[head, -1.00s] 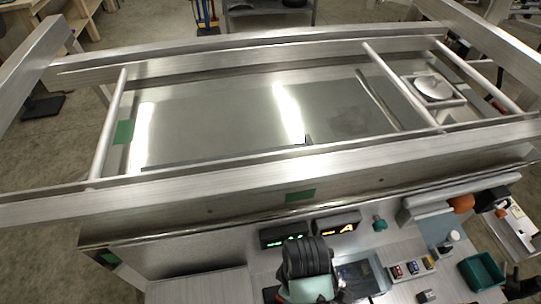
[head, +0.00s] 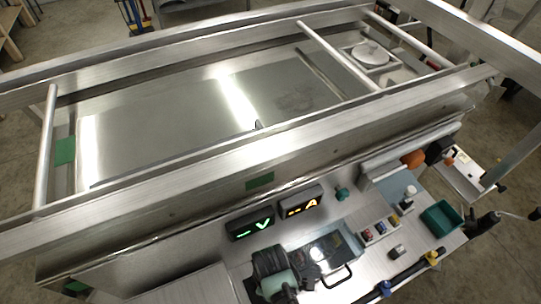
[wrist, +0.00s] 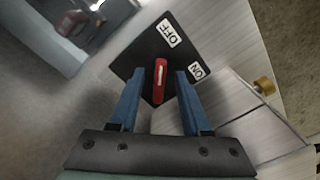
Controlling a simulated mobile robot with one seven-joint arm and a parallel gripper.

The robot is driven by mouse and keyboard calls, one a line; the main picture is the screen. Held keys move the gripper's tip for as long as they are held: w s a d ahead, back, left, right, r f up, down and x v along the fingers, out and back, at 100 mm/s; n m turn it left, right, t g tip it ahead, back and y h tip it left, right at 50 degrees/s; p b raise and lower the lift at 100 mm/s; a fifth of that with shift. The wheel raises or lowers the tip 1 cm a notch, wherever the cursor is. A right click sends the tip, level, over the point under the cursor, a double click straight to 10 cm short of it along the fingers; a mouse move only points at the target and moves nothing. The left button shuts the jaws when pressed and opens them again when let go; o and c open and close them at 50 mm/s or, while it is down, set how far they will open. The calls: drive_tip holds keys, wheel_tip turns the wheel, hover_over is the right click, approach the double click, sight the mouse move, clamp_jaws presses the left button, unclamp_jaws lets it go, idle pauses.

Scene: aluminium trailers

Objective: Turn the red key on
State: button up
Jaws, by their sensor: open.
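The red key (wrist: 159,80) shows in the wrist view, standing on a black plate (wrist: 140,62) with white labels. The OFF label (wrist: 170,33) is at the plate's upper right and the ON label (wrist: 197,71) at its right corner. The key's long side runs nearly up and down in the picture, and it points at neither label squarely. My gripper (wrist: 156,72) is open, with one blue finger on each side of the key's near part. I cannot tell whether either finger touches it. In the head view the key and the fingertips are not visible.
The head view shows a metal worktop with a green display (head: 250,225), an orange display (head: 299,202), a teal knob (head: 342,194) and a green bin (head: 441,217). A large framed metal tray (head: 180,110) lies behind. A brass knob (wrist: 264,86) is right of the plate in the wrist view.

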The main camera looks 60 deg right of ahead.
clamp_jaws()
drive_tip(key=shift+m+p, duration=0.3)
idle(0.4)
drive_tip(key=m+p, duration=0.1)
drive_tip(key=m, duration=0.1)
drive_tip(key=shift+a+r+m+p, duration=0.1)
drive_tip(key=shift+r+m+p, duration=0.05)
drive_tip(key=shift+m+p, duration=0.25)
drive_tip(key=m+p, duration=0.1)
drive_tip(key=m, duration=0.1)
drive_tip(key=m+p, duration=0.1)
drive_tip(key=m, duration=0.2)
drive_tip(key=shift+w+a, duration=0.1)
drive_tip(key=shift+a, duration=0.1)
drive_tip(key=m+p, duration=0.1)
drive_tip(key=m, duration=0.4)
drive_tip(key=shift+w+a+p, duration=0.1)
drive_tip(key=shift+a+p, duration=0.05)
drive_tip(key=shift+p, duration=0.15)
drive_tip(key=m+p, duration=0.1)
drive_tip(key=m, duration=0.3)
drive_tip(key=shift+w, duration=0.15)
drive_tip(key=shift+m, duration=0.4)
